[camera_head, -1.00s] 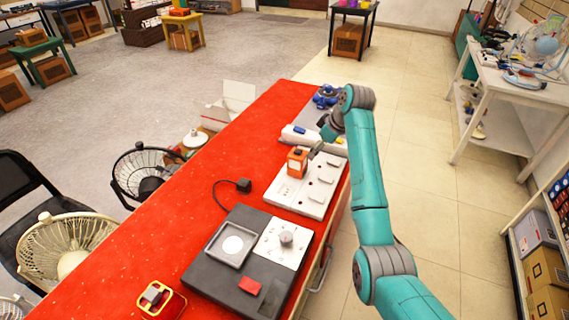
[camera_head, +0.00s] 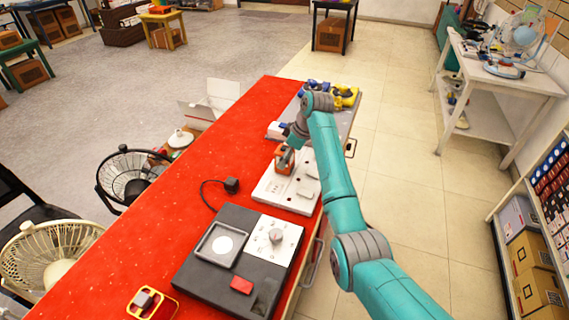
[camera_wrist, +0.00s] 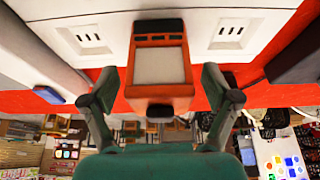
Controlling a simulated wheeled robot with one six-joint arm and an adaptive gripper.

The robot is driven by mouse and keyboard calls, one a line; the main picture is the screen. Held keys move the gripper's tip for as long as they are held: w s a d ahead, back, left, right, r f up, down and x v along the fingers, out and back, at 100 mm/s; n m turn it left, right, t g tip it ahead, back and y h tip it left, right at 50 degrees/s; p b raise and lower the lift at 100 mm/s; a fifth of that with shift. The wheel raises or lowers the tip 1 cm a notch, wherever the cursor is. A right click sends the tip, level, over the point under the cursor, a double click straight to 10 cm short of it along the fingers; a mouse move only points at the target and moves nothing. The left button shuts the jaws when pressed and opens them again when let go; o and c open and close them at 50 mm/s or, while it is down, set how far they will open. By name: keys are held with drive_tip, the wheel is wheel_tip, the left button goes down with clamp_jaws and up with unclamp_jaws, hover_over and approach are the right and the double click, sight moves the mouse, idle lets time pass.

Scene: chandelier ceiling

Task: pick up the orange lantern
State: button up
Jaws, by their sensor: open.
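The orange lantern (camera_head: 281,164), a small box shape with a pale panel, stands on a white power-strip-like board (camera_head: 272,190) on the red table. My gripper (camera_head: 289,153) is right at it and hides part of it in the head view. In the wrist view the lantern (camera_wrist: 160,66) shows its pale front and orange frame between the two spread fingers of my gripper (camera_wrist: 159,84). The fingers are open, one on each side, with a visible gap to the lantern. Whether either touches it on the far side cannot be seen.
The red table (camera_head: 150,225) holds a dark device (camera_head: 190,282) with a knob panel, a black plug (camera_head: 232,185) with a cable, and a yellow-rimmed item (camera_head: 152,303) near the front. Yellow and blue items (camera_head: 343,97) lie behind my arm. The table's left part is clear.

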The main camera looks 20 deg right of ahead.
drive_tip(key=shift+x, duration=1.05)
drive_tip(key=c, duration=1.5)
drive_tip(key=shift+c, duration=0.2)
